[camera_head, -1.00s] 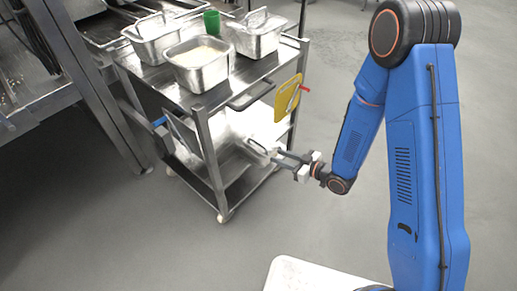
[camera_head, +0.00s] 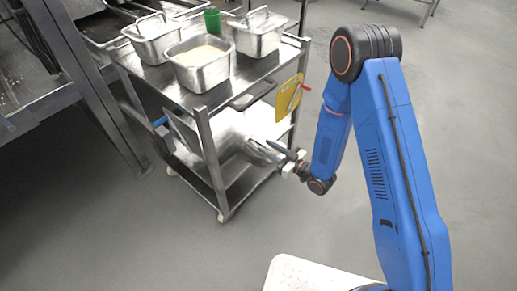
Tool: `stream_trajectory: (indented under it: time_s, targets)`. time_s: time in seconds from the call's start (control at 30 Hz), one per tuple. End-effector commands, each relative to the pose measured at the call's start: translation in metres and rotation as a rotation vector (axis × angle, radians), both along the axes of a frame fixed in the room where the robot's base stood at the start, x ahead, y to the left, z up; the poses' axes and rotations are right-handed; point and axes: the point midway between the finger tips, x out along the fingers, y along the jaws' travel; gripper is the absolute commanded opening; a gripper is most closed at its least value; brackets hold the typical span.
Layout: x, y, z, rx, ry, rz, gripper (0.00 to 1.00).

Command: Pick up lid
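A shiny metal piece that looks like a lid (camera_head: 259,151) is at the front right of the cart's lower shelf, below the upper deck. My gripper (camera_head: 279,152) is at the shelf's right edge, with its fingers pointing left at this piece. The fingertips overlap it in the picture. I cannot tell whether they touch or grip it, or how far apart the fingers are. On the upper deck, an open metal pan (camera_head: 200,70) holds white rice.
A green cup (camera_head: 212,21) stands at the back. The floor at right is clear.

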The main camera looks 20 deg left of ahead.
Motion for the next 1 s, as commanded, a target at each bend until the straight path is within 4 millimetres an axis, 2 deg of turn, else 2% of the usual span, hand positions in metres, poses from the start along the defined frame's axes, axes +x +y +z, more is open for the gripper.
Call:
stream_trajectory:
  time_s: [0.03, 0.2, 0.47, 0.83, 1.0]
  targets:
    - [0.003, 0.009, 0.000, 0.002, -0.002, 0.003, 0.30]
    - [0.011, 0.029, -0.001, 0.001, -0.001, 0.002, 0.30]
    - [0.016, 0.040, -0.003, 0.000, 0.001, 0.000, 0.30]
    - [0.030, 0.081, -0.008, 0.001, 0.000, 0.002, 0.30]
    - [0.032, 0.085, -0.009, 0.000, 0.002, -0.001, 0.30]
